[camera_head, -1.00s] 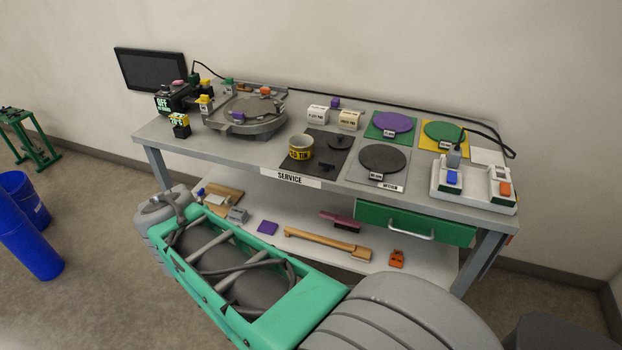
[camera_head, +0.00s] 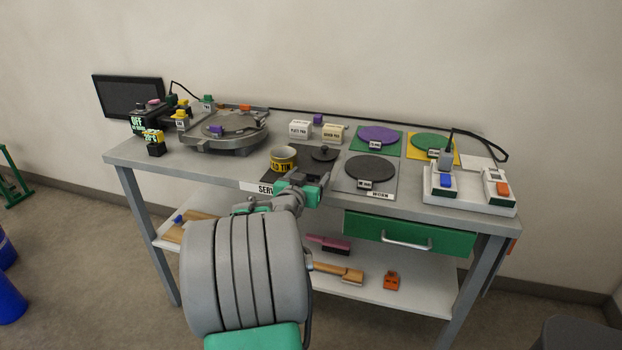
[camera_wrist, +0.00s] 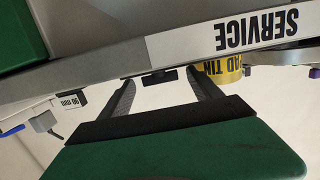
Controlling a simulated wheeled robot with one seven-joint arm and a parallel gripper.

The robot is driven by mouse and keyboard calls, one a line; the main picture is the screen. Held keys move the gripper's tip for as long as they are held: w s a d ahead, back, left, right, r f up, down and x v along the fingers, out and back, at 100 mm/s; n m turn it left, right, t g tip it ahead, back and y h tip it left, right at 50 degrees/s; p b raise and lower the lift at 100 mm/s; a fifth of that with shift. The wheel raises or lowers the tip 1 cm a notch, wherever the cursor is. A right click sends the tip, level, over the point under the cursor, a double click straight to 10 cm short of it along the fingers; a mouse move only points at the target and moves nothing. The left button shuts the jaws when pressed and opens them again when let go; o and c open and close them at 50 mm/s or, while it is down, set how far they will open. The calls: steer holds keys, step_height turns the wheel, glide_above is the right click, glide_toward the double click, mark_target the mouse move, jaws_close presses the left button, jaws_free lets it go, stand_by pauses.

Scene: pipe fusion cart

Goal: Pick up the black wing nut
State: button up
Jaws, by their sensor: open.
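The black wing nut cannot be made out in the head view; my arm's end covers that part of the dark mat (camera_head: 266,178). My gripper (camera_head: 322,181) is at the table's front edge, beside the SERVICE label. In the upside-down wrist view, my gripper (camera_wrist: 163,83) has its two dark fingers apart with nothing clamped. A small dark object (camera_wrist: 160,77) shows beyond and between the fingertips, just at the table edge line. It may be the wing nut or the black knobbed lid (camera_head: 324,154); I cannot tell which.
A yellow tin (camera_head: 284,158) stands close by on the mat, left of the lid. A grey pad with a dark disc (camera_head: 370,168) lies to the right. The table's front edge (camera_wrist: 110,58) lies close to the fingers. A green drawer (camera_head: 409,233) is below, and a switch box (camera_head: 455,188) stands far right.

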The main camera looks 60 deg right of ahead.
steer(key=c, duration=1.4)
